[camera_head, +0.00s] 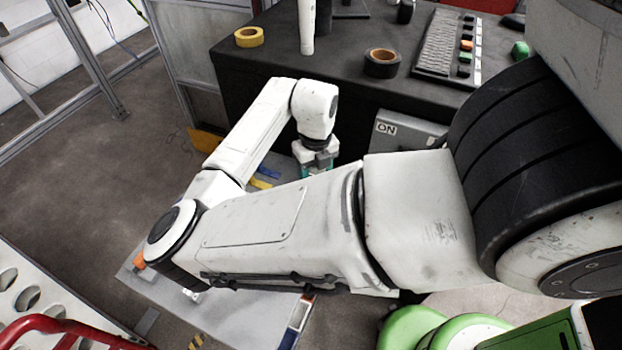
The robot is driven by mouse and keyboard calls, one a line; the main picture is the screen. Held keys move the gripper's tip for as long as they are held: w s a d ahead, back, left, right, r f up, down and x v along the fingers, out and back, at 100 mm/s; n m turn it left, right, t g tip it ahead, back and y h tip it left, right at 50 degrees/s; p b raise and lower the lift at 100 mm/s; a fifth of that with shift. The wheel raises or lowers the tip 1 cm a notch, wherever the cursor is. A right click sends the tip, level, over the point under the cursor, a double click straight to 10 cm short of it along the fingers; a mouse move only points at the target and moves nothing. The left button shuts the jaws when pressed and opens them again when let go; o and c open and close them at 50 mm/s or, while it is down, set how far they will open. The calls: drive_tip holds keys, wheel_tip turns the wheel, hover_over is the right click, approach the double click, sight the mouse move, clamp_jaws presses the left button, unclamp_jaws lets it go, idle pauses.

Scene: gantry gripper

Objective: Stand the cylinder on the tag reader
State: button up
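My gripper (316,166) is in the middle of the view, pointing down in front of the dark bench. My own arm link covers the area below it. A small teal patch (304,171) shows at the fingers. I cannot tell whether it is part of the gripper or a held thing, and the finger opening is hidden. I cannot make out the cylinder for sure. A grey box with an "ON" label (386,128) is right of the gripper; I cannot tell whether it is the tag reader.
The dark bench (275,75) carries a yellow tape roll (249,37), a black tape roll (381,63), a white upright tube (307,25) and a keypad panel (436,48). A grey plate (240,305) with an orange item (139,261) lies lower left.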

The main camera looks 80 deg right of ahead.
drive_tip(key=shift+w+d+f, duration=0.2)
drive_tip(key=shift+w+f, duration=0.35)
drive_tip(key=shift+f, duration=1.65)
drive_tip(key=shift+f, duration=0.15)
drive_tip(key=o, duration=1.4)
wheel_tip(320, 180, up, 12)
drive_tip(key=shift+r+b, duration=0.15)
drive_tip(key=shift+b, duration=0.25)
